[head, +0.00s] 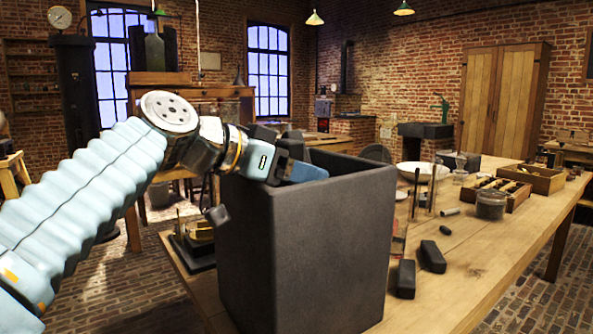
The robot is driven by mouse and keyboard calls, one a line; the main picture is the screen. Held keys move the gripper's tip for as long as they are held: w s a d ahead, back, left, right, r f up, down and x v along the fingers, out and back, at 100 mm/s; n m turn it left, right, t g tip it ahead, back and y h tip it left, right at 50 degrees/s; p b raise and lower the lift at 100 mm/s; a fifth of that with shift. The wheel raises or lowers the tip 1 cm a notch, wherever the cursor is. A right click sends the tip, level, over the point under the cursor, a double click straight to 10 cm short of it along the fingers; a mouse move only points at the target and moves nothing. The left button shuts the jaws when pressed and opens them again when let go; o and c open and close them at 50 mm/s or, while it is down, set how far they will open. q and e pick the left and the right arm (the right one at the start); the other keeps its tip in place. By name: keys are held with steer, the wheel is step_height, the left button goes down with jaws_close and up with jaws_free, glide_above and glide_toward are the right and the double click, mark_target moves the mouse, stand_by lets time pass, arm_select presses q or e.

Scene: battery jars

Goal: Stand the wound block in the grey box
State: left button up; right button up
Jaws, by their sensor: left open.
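The grey box (310,245) is a tall, dark grey, open-topped box standing on the near part of the wooden table. My left gripper (300,170) is at the top of the box, over its opening by the left rim. It is open. Its fingertips are partly hidden behind the box wall. I cannot pick out the wound block for certain. The inside of the box is mostly hidden by its walls and my gripper. My right gripper is not in view.
Two dark blocks (432,257) lie on the table (480,262) right of the box. Behind them are a glass jar (491,204), a white bowl (422,171), upright dark rods (414,190) and a wooden tray (532,179). The table's front right is clear.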

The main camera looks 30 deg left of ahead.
arm_select(q)
steer(key=shift+f, duration=0.95)
steer(key=shift+r+p, duration=0.55)
steer(key=shift+p, duration=0.05)
steer(key=shift+s+r, duration=0.15)
steer(key=shift+r, duration=0.1)
steer(key=v, duration=1.2)
steer(key=shift+r, duration=0.3)
steer(key=shift+w, duration=0.2)
